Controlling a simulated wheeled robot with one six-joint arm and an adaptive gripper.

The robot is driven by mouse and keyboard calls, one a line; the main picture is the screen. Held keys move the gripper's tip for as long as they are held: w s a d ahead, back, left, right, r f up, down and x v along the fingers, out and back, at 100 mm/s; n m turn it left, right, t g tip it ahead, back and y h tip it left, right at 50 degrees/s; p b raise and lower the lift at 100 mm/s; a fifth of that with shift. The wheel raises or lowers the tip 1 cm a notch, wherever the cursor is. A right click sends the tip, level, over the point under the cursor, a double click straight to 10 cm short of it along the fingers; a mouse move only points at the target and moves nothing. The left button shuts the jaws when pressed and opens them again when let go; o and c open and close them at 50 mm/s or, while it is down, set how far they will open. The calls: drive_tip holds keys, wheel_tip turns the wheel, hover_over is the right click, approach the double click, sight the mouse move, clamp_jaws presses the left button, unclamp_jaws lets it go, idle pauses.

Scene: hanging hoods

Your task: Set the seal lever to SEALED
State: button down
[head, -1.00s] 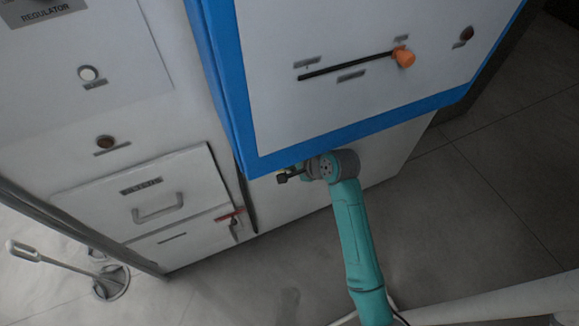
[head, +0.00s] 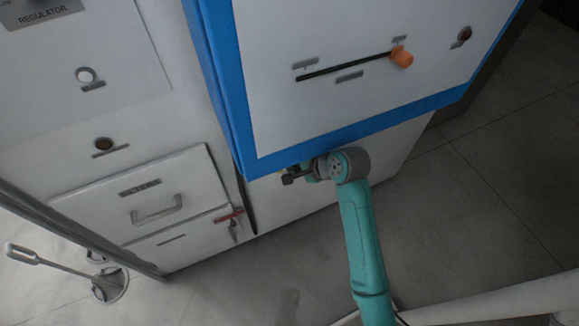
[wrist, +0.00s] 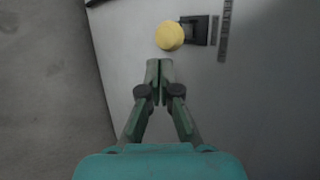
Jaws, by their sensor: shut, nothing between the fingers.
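My gripper (head: 290,178) is below the bottom edge of the blue-framed panel in the head view. In the wrist view its fingers (wrist: 159,72) are together with nothing between them. A round yellow knob (wrist: 169,35) on a black mount is just beyond the fingertips on a pale panel, apart from them in the picture. A small dark label strip beside it is too blurred to read fully. I cannot tell for sure whether this knob is the seal lever. A red-handled part (head: 229,215) hangs by the drawer; its label is not readable.
The blue-framed panel (head: 330,150) overhangs my arm and carries an orange knob (head: 401,57) at the right end of a slot. A drawer with a handle (head: 157,210) is at left. Open floor (head: 480,220) lies right.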

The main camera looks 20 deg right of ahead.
drive_tip(key=v, duration=0.5)
drive_tip(key=shift+w+d+r, duration=0.1)
drive_tip(key=shift+w+r, duration=0.05)
drive_tip(key=shift+r, duration=0.1)
drive_tip(key=shift+f, duration=0.2)
